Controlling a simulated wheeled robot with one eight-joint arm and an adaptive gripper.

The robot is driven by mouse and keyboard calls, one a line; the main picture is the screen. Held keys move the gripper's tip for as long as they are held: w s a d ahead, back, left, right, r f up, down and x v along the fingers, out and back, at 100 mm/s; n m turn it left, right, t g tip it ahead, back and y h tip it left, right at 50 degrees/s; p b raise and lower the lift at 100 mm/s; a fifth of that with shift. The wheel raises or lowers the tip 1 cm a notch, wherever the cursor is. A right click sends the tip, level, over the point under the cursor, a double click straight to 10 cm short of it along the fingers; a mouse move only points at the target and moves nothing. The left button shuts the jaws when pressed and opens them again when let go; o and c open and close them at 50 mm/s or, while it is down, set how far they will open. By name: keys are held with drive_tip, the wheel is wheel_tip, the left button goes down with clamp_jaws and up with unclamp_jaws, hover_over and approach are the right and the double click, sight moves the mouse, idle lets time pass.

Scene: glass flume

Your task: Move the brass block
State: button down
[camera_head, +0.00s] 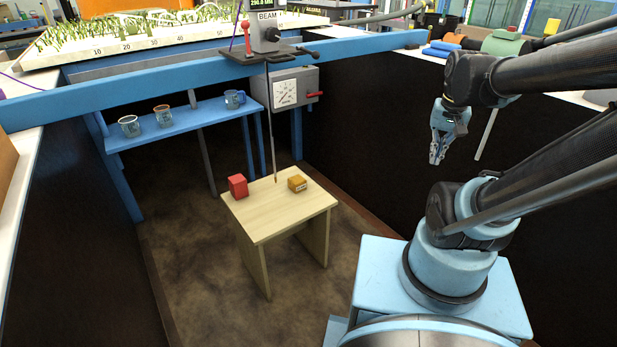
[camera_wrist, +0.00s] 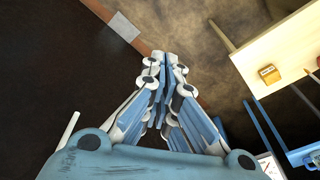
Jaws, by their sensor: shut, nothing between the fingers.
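The brass block (camera_head: 297,183) is a small golden-brown block lying on the right part of the pale wooden table (camera_head: 279,217). It also shows in the wrist view (camera_wrist: 269,73), near the edge of the tabletop. My gripper (camera_head: 436,160) is up to the right of the table, well apart from the block, with its fingers pointing down. In the wrist view its fingers (camera_wrist: 165,62) are together with nothing between them.
A red block (camera_head: 237,186) stands on the table's left part. A thin rod (camera_head: 271,130) hangs from the blue beam (camera_head: 200,72) to the tabletop, between the blocks. A blue shelf (camera_head: 185,124) with cups stands behind. Dark walls flank the floor.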

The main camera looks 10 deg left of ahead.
drive_tip(key=w+a+f+m+g, duration=0.1)
drive_tip(key=w+a+f+m, duration=0.1)
drive_tip(key=w+a, duration=0.75)
drive_tip(key=w+a+f+m, duration=0.1)
drive_tip(key=w+a+m, duration=0.1)
drive_tip(key=w+a, duration=0.8)
drive_tip(key=w+a+f+m, duration=0.1)
drive_tip(key=w+a+f, duration=0.2)
drive_tip(key=a+f, duration=0.65)
drive_tip(key=w+a+f+m, duration=0.2)
drive_tip(key=w+a+f, duration=0.2)
drive_tip(key=a+f, duration=0.6)
drive_tip(key=shift+g, duration=0.4)
drive_tip(key=f, duration=0.3)
drive_tip(key=s+a+f, duration=0.1)
drive_tip(key=f, duration=0.2)
drive_tip(key=s+a+f, duration=0.1)
drive_tip(key=f, duration=0.2)
drive_tip(key=shift+s+a, duration=0.7)
drive_tip(key=shift+s, duration=0.05)
